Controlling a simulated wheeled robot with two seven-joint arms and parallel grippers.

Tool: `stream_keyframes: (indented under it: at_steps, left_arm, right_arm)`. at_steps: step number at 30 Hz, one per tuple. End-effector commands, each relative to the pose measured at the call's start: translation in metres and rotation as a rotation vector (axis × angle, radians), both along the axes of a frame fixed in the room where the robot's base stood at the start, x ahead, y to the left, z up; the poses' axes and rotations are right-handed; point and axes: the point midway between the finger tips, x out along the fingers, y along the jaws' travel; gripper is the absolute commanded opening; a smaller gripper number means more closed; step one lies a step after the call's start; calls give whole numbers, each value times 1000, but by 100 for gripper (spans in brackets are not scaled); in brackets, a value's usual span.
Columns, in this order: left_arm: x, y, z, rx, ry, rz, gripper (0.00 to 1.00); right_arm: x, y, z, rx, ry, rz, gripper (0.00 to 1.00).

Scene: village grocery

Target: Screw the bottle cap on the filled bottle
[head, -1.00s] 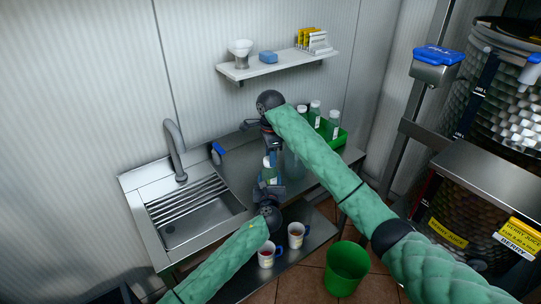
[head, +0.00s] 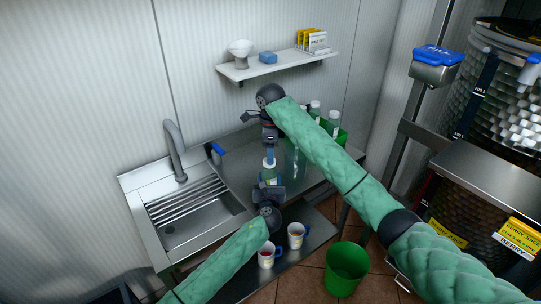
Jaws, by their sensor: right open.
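The bottle (head: 269,173), clear with a green tint and a pale label, stands upright over the counter in the middle of the view. My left gripper (head: 269,184) comes from below and is closed around its lower part. My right gripper (head: 270,153) points down just above the bottle's neck, its jaws open. Blue shows between it and the bottle top; I cannot tell whether this is the cap or part of the gripper. The bottle's mouth is too small and covered to make out.
A steel sink (head: 190,215) with a tap (head: 174,150) is at left. A green crate (head: 341,138) with capped bottles stands behind my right arm. Two mugs (head: 296,235) stand on the lower shelf, and a green bin (head: 346,268) stands on the floor. A wall shelf (head: 285,66) hangs above.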

Motion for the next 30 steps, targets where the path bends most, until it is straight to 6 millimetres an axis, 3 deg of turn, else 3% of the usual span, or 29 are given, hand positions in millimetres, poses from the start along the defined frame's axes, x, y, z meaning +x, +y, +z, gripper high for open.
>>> stream_keyframes:
  at_steps: [7, 20, 25, 30]
  left_arm:
    - [0, 1, -1, 1, 1, 1, 0]
    - [0, 1, -1, 1, 1, 1, 0]
    - [0, 1, -1, 1, 1, 1, 0]
    - [0, 1, -1, 1, 1, 1, 0]
  right_arm:
    - [0, 0, 21, -1, 0, 1, 59]
    - [0, 1, 23, 0, 0, 26, 57]
    - [0, 3, 26, -1, -6, 178, 57]
    - [1, 7, 31, -3, -12, 439, 57]
